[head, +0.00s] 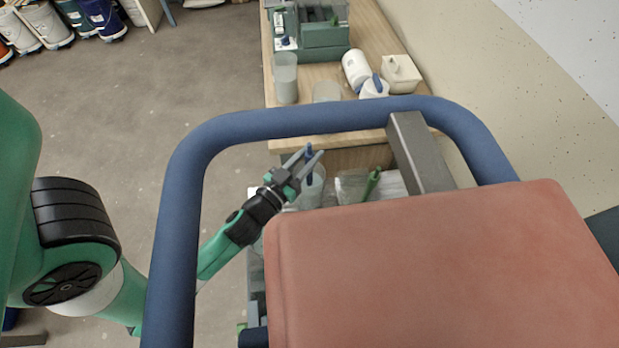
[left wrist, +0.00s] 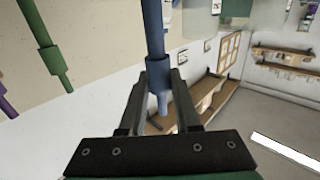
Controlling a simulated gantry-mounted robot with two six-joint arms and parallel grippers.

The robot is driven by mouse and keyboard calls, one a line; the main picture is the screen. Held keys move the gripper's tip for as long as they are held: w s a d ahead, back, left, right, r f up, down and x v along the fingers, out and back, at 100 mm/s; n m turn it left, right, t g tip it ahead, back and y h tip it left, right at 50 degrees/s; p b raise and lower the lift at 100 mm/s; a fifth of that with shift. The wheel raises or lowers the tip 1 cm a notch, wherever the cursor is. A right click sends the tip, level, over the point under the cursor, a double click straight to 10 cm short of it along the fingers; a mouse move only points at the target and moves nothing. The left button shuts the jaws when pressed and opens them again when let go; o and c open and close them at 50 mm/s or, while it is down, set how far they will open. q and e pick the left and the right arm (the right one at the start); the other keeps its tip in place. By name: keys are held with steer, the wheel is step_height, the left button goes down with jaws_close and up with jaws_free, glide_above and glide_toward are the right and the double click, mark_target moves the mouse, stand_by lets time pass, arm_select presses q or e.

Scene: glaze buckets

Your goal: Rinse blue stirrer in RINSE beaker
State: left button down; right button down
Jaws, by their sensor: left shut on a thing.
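My left gripper (head: 304,164) is shut on the blue stirrer (head: 309,151). The blue stirrer also shows in the left wrist view (left wrist: 155,35), running between the two fingers. In the head view a clear beaker (head: 313,191) stands just below and behind the gripper. I cannot tell whether the stirrer's lower end is inside it. A second clear beaker (head: 351,187) stands to its right, with a green stirrer (head: 373,183) beside or in it. No RINSE label is readable. My right gripper is not in view.
A blue tubular frame and an orange-red panel cover much of the near work area. Glaze buckets (head: 45,24) stand at the far left. The left wrist view also shows a green stirrer (left wrist: 45,50).

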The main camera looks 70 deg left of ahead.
arm_select(q)
steer(key=shift+f, duration=0.35)
steer(key=shift+r, duration=0.15)
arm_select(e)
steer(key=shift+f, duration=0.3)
